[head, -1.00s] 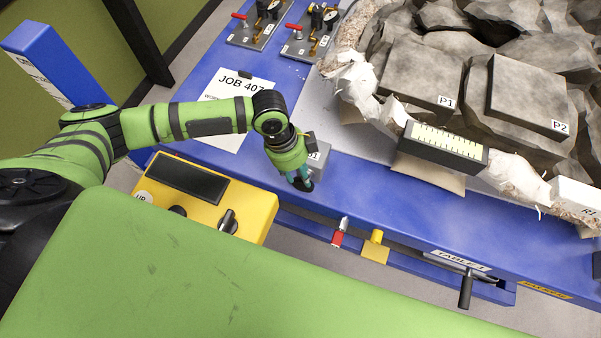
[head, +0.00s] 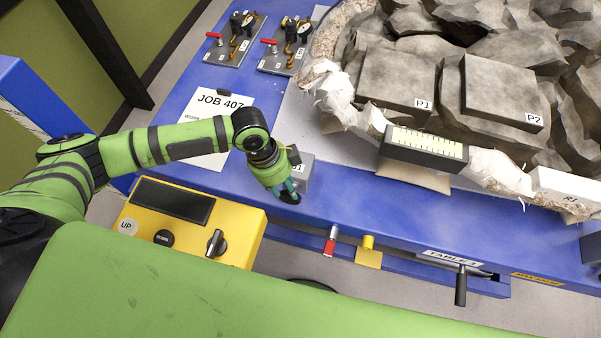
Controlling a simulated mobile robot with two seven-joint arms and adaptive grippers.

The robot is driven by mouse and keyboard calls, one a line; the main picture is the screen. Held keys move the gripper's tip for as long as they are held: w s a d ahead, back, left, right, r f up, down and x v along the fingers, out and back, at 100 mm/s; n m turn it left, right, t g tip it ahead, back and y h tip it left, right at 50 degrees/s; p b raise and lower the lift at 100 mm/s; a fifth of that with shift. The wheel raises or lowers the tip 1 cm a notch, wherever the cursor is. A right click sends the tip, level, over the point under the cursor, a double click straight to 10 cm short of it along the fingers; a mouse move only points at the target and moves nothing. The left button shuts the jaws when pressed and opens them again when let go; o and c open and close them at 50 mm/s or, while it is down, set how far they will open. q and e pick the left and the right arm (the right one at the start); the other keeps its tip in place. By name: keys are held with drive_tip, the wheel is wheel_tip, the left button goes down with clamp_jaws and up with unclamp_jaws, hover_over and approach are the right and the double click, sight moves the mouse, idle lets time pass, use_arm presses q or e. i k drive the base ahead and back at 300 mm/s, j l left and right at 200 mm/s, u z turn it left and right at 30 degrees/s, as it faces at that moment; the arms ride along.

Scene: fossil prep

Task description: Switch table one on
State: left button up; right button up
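Table one is the blue table (head: 340,205) with a "TABLE 1" label (head: 452,258) on its front edge. A yellow control box (head: 185,235) at its left front has a dark display (head: 174,200), a white "UP" button (head: 127,227), a black button (head: 164,237) and a black rotary knob (head: 216,242). My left gripper (head: 289,194) points down at the table's front edge, right of the box and beside a small grey block (head: 302,172). Its fingertips are small and partly hidden, so their opening is unclear. My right gripper is out of view.
Fossil rock with blocks P1 (head: 397,80) and P2 (head: 505,90) fills the back right. A black level-like block (head: 423,148) lies before it. Red (head: 330,242) and yellow (head: 368,252) fittings and a black crank handle (head: 461,287) stick out from the front rail. The JOB 407 sheet (head: 215,115) lies left.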

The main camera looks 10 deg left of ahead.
sight(217, 246)
drive_tip(key=k+l, duration=0.35)
drive_tip(key=l, duration=0.15)
drive_tip(key=k+l, duration=0.35)
drive_tip(key=l, duration=0.2)
